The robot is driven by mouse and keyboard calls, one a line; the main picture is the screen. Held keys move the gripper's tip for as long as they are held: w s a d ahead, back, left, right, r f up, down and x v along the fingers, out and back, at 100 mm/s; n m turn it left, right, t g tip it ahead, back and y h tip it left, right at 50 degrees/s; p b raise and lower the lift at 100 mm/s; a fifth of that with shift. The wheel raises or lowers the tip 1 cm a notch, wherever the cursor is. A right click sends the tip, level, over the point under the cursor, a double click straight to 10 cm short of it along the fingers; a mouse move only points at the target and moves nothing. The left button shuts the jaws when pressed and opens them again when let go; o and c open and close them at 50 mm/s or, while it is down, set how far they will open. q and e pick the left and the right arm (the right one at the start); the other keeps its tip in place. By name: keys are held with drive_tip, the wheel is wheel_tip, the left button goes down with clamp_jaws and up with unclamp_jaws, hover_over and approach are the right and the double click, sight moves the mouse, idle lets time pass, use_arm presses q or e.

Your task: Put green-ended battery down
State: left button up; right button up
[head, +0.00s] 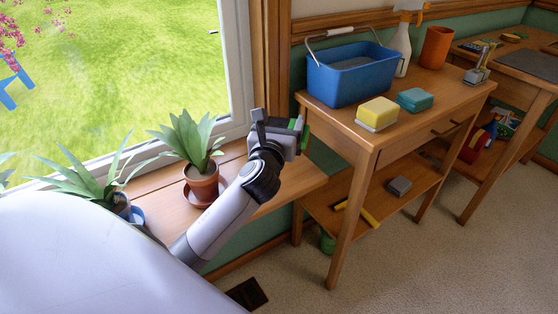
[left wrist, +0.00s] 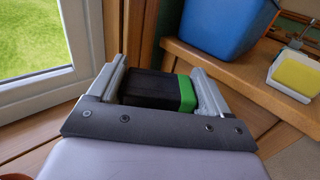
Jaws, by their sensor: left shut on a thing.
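My left gripper (head: 282,127) is over the right end of the wooden window sill, beside the wooden side table. It is shut on the green-ended battery, a black block with a bright green end. In the left wrist view the battery (left wrist: 150,88) lies between the two fingers of my left gripper (left wrist: 160,85), with its green end toward the right finger. In the head view the battery's green end (head: 305,138) shows at the right of the gripper; the rest is mostly hidden. I cannot tell if the battery touches the sill. My right gripper is not in view.
The window sill (head: 290,180) has bare wood right of a potted plant (head: 203,185) on a saucer. The side table (head: 395,128) holds a blue bucket (head: 350,78), a yellow sponge (head: 378,110), a teal block (head: 415,98) and a spray bottle (head: 402,45).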

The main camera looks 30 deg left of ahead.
use_arm(q)
wheel_tip(320, 180, down, 4)
drive_tip(key=shift+r+b, duration=0.2)
drive_tip(key=shift+b, duration=0.4)
wheel_tip(320, 180, down, 4)
drive_tip(key=b, duration=0.2)
drive_tip(key=shift+f+b, duration=0.15)
drive_tip(key=shift+b, duration=0.15)
drive_tip(key=shift+f, duration=0.2)
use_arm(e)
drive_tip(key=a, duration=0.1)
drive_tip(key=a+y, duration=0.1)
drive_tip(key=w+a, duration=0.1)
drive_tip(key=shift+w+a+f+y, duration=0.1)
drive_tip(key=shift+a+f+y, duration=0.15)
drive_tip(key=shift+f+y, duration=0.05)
use_arm(q)
drive_tip(key=shift+f, duration=0.15)
drive_tip(key=o, duration=1.3)
drive_tip(key=shift+o, duration=0.2)
